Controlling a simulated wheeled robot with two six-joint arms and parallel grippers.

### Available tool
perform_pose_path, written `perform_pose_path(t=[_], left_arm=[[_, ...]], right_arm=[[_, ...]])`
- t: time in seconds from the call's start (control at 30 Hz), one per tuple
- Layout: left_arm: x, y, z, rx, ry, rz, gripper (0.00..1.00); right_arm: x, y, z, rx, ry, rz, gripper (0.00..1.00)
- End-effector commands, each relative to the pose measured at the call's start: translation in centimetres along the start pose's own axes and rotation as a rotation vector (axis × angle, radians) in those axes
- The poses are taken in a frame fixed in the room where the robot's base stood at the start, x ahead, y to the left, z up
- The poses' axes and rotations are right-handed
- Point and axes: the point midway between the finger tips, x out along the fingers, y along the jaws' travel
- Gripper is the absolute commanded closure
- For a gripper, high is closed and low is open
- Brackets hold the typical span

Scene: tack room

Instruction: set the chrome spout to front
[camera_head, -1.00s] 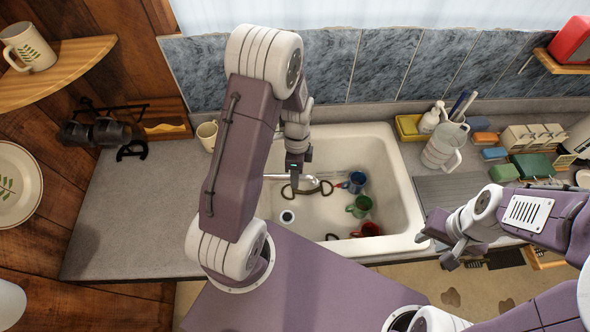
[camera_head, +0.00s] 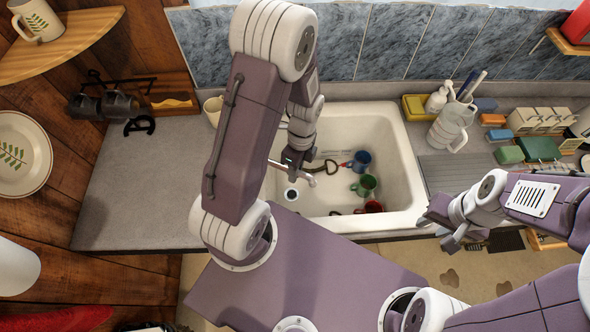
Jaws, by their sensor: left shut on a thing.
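The chrome spout (camera_head: 307,170) reaches over the white sink basin. Its visible end is at the right of my gripper, and much of its length is hidden behind my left arm. My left gripper (camera_head: 292,173) is shut on the spout, over the left part of the basin. My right gripper (camera_head: 438,230) hangs at the sink's front right corner, its fingers apart and empty.
The sink (camera_head: 397,165) holds a blue mug (camera_head: 361,161), a green mug (camera_head: 366,186) and a red mug (camera_head: 373,207). A pitcher (camera_head: 450,128) and several small boxes crowd the counter at right. The left counter (camera_head: 140,205) is mostly clear.

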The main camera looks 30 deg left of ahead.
Motion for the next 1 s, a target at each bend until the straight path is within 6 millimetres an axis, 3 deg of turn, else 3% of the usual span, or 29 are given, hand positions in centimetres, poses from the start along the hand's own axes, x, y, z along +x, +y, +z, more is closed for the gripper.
perform_pose_path(t=[0.13, 0.17, 0.23, 0.57, 1.0], left_arm=[[0.1, 0.0, 0.0, -0.001, 0.001, 0.002, 1.00], [0.1, 0.0, 0.0, -0.001, 0.001, 0.001, 0.78], [0.1, 0.0, 0.0, -0.001, 0.000, 0.001, 0.59], [-0.2, -0.1, 0.0, -0.001, 0.000, -0.001, 0.59], [-8.2, -0.2, -0.1, -0.001, -0.001, -0.003, 0.59]], right_arm=[[0.1, 0.0, 0.0, 0.000, 0.000, 0.000, 0.64], [0.1, 0.0, 0.0, 0.000, 0.000, 0.000, 0.64], [0.1, 0.0, 0.0, 0.000, 0.000, 0.000, 0.64], [0.1, 0.0, 0.0, 0.000, 0.000, 0.000, 0.64], [1.4, 0.0, 0.1, 0.000, 0.000, 0.000, 0.64]])
